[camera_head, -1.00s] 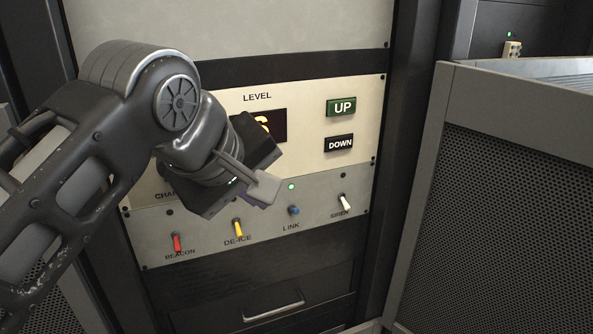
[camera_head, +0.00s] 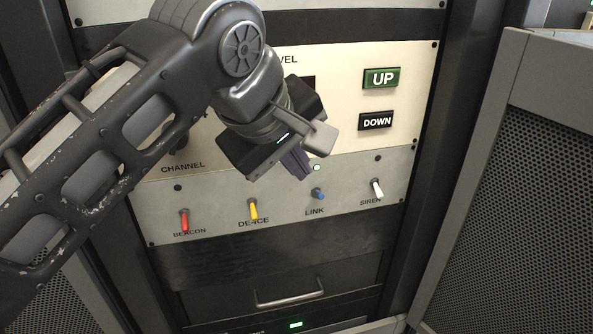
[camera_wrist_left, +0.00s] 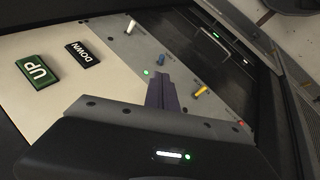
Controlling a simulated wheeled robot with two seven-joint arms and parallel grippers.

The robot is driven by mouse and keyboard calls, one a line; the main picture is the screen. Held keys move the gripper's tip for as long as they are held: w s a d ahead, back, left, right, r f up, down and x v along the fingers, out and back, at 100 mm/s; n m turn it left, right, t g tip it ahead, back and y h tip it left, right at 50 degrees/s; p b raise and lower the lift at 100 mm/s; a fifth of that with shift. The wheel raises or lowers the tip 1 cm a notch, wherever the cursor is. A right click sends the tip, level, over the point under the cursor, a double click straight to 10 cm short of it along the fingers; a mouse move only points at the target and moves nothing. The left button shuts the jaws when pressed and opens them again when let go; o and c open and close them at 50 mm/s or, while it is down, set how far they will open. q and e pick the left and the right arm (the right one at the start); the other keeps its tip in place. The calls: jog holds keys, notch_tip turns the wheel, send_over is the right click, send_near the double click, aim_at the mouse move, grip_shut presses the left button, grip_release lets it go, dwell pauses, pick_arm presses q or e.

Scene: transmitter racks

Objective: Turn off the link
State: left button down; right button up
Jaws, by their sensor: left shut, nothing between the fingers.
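The blue LINK switch (camera_head: 318,194) sits on the grey switch panel (camera_head: 345,180) of the rack, with a small lit lamp (camera_head: 317,168) above it. In the left wrist view the blue switch (camera_wrist_left: 160,59) stands just beyond the fingertips, and the lamp (camera_wrist_left: 146,72) glows green. My left gripper (camera_head: 303,176) is shut and empty, just above and left of the LINK switch in the head view. It shows apart from the switch in the wrist view (camera_wrist_left: 161,78). My right gripper is not in view.
Beside LINK are the red BEACON (camera_head: 184,221), yellow DE-ICE (camera_head: 253,210) and white SIREN (camera_head: 377,188) switches. Green UP (camera_head: 381,78) and black DOWN (camera_head: 375,121) buttons sit above. A drawer handle (camera_head: 289,297) is below. A mesh panel (camera_head: 515,200) stands at the right.

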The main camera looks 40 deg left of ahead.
aim_at(317, 194)
pick_arm(q)
jog(key=x, duration=0.7)
jog(key=shift+w+f+p, duration=0.1)
jog(key=shift+p, duration=0.3)
jog(key=shift+f+b, duration=0.25)
jog(key=shift+b, duration=0.5)
jog(key=shift+d+y, duration=0.1)
jog(key=shift+y, duration=0.2)
jog(key=shift+s+d+f+t+b, duration=0.15)
jog(key=shift+t+b, duration=0.25)
jog(key=shift+b, duration=0.75)
jog(key=t+y+b, duration=0.1)
jog(key=b, duration=0.3)
jog(key=f+m+t+y+b, duration=0.1)
jog(key=b, duration=0.3)
jog(key=d+t+y+b, duration=0.1)
jog(key=b, duration=0.3)
jog(key=shift+s+f+m+y+b, duration=0.15)
jog(key=shift+s+m+y+b, duration=0.15)
jog(key=shift+s+y, duration=0.1)
